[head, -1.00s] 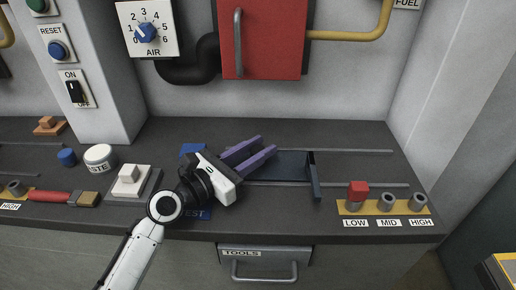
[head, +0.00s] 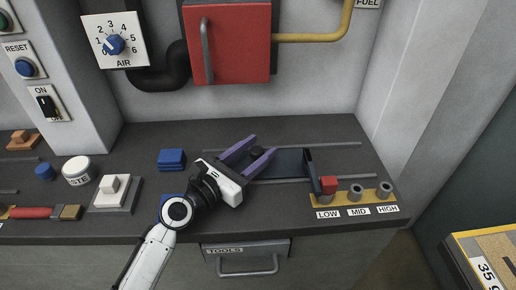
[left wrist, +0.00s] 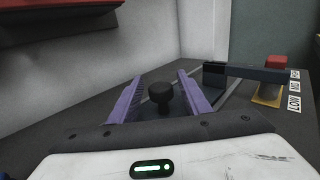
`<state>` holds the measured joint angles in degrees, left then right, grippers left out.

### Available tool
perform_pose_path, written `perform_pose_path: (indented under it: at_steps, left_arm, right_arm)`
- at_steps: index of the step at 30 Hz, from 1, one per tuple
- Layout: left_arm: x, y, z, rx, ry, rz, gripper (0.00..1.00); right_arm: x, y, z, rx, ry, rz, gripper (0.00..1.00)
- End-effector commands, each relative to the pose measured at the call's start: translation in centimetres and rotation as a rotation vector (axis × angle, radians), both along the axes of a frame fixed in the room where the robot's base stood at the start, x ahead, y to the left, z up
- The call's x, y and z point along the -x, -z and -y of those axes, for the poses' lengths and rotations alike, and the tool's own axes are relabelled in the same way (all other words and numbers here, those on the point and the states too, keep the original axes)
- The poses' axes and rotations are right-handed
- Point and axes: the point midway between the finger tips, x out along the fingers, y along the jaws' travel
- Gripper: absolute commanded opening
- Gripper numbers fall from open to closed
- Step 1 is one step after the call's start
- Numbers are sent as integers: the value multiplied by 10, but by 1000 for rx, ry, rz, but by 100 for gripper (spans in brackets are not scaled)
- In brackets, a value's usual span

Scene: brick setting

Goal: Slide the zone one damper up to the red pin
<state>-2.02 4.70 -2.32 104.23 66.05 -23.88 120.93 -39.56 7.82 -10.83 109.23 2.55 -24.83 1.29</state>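The damper is a dark flat slide (head: 283,164) on the bench with a black knob (head: 257,152) and an upright dark plate (head: 311,171) at its right end. The red pin (head: 328,185) stands in the LOW hole of the yellow strip. The end plate is close beside the pin; I cannot tell whether they touch. My left gripper (head: 263,146) is open, its purple fingers on either side of the knob. In the left wrist view the knob (left wrist: 161,94) stands between the fingers, with gaps showing. The red pin (left wrist: 272,62) shows beyond the end plate (left wrist: 248,72). My right gripper is out of view.
Empty MID (head: 355,190) and HIGH (head: 384,189) sockets lie right of the pin. A blue block (head: 171,158), a white switch (head: 115,188), a jar (head: 78,170) and a brush (head: 67,212) lie to the left. A red cabinet (head: 228,45) hangs above the bench.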

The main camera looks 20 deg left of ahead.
Motion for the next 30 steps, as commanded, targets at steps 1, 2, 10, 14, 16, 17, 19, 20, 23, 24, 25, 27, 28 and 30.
perform_pose_path:
  at_steps: [1,2,10,14,16,17,19,20,23,24,25,27,28,30]
  left_arm:
    - [0,0,1,0,2,0,46]
    - [0,0,1,-1,2,0,46]
    - [2,0,0,-1,1,0,46]
    - [15,2,-7,-3,0,-2,46]
    - [28,2,-12,-3,1,-2,46]
    - [33,2,-14,-3,1,-2,46]
    - [47,2,-21,-3,1,-3,46]
    - [52,2,-23,-3,2,-3,46]
    - [69,3,-31,-3,1,-3,46]
    - [75,2,-33,-3,2,-2,46]
    - [79,3,-35,-3,2,-2,46]
    - [86,2,-38,-2,1,-1,46]
    - [88,2,-39,-1,1,-2,46]
    - [92,1,-41,-1,1,0,46]
  right_arm:
    - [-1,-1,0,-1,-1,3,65]
    - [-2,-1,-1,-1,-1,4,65]
    - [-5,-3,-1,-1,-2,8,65]
    - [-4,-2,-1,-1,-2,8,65]
    - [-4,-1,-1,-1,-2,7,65]
    - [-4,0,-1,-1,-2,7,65]
    - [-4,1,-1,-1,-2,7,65]
    - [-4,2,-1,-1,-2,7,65]
    - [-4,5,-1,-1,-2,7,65]
    - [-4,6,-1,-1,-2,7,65]
    - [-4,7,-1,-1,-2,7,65]
    - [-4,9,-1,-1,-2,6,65]
    - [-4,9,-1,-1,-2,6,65]
    - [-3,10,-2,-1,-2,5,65]
